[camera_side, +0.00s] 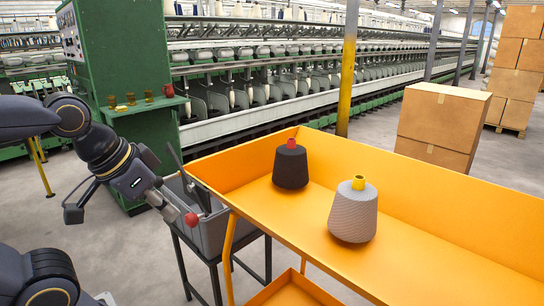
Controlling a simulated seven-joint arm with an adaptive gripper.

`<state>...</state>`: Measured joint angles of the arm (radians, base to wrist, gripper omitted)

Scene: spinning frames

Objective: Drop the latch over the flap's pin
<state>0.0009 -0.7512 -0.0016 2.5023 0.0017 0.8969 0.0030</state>
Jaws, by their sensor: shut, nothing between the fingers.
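A grey box (212,236) stands on a dark-legged stand left of the orange trolley. A thin dark bar (174,157) rises at a slant above the box. A red ball-shaped knob (191,219) shows at the box's near left side. My gripper (172,211) is shut and empty, pointing down and right, with its tips close to the left of the knob. I cannot tell whether they touch it. Which part is the latch and which is the flap is not clear. The pin cannot be made out at this size, and my gripper covers part of the box's left side.
An orange trolley (440,262) fills the right, bearing a black yarn cone (290,168) and a grey yarn cone (353,214). A green machine cabinet (118,60) with a small shelf of cups stands behind my arm. Cardboard boxes (440,117) stand back right.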

